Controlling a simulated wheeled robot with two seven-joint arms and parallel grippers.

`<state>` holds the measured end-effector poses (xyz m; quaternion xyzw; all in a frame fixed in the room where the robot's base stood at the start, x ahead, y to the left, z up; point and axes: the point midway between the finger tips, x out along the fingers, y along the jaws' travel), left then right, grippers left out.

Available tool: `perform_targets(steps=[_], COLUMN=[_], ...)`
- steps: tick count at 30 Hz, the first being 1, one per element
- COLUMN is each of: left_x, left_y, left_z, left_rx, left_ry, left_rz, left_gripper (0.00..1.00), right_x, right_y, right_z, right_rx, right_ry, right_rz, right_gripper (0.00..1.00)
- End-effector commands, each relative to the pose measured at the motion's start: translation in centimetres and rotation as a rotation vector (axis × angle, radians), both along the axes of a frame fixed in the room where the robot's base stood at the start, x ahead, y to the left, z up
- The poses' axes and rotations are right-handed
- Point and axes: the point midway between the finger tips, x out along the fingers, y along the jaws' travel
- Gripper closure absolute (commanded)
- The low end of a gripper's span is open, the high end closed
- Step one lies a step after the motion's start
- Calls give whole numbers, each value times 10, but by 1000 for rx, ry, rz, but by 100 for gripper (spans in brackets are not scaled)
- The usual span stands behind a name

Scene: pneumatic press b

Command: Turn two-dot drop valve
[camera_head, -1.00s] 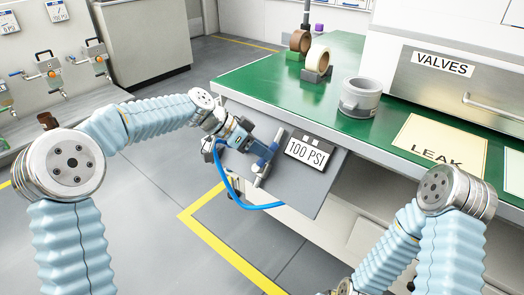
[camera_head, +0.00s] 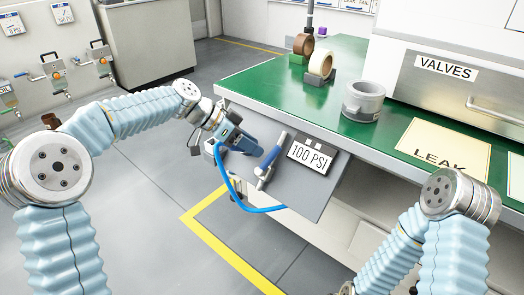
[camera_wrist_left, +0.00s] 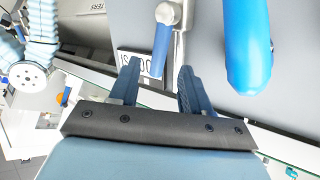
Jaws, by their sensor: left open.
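A small valve (camera_head: 262,178) with a silver body and a blue lever handle (camera_head: 274,154) sits on the grey panel at the bench's left end. No dots can be made out on it. My left gripper (camera_head: 257,150) is open and empty, just left of the handle, with a small gap between them. In the left wrist view, the two blue fingers of my left gripper (camera_wrist_left: 158,78) point at the handle (camera_wrist_left: 162,50), which lies just past and between their tips. The silver valve body (camera_wrist_left: 176,14) is above. My right gripper is not in view.
A blue hose (camera_head: 235,195) curves below the valve and shows large in the wrist view (camera_wrist_left: 248,45). The "100 PSI" sign (camera_head: 310,155) is close right of the handle. The green bench (camera_head: 255,84) holds tape rolls (camera_head: 320,63) and a grey ring-shaped part (camera_head: 363,100).

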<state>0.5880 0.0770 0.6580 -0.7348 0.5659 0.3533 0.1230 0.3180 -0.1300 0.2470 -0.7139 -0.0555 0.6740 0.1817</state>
Motion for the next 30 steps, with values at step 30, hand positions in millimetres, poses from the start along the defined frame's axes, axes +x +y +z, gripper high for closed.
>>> perform_targets(steps=[30], left_x=[-23], left_y=[36], left_z=[0], left_rx=[187], left_ry=[139], left_rz=[-52], left_gripper=[88], right_x=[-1], right_y=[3], right_z=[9], right_rx=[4], right_ry=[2], right_rz=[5], right_gripper=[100])
